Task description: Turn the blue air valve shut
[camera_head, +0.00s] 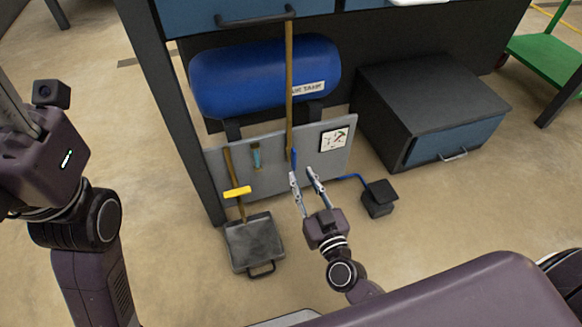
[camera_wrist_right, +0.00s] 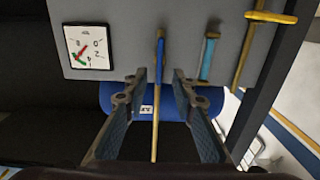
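The blue bar that looks like the valve handle (camera_head: 294,160) stands upright on the grey panel (camera_head: 340,160), against a long wooden pole (camera_head: 289,80). In the right wrist view the blue handle (camera_wrist_right: 161,55) lies between the open fingers, beyond their tips. My right gripper (camera_head: 302,176) is open and empty in front of the panel, just below the handle; no contact is visible. Its fingers also show in the right wrist view (camera_wrist_right: 155,88). Only a grey part of my left gripper (camera_head: 12,108) shows at the left edge; its fingertips are out of sight.
A blue air tank (camera_head: 262,78) is above the panel. A gauge (camera_head: 334,139) is at the panel's right. A teal-handled tool (camera_head: 256,157) and a dustpan (camera_head: 254,243) are to the left. A black box (camera_head: 378,198) with a blue hose and a dark cabinet (camera_head: 430,95) are right.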

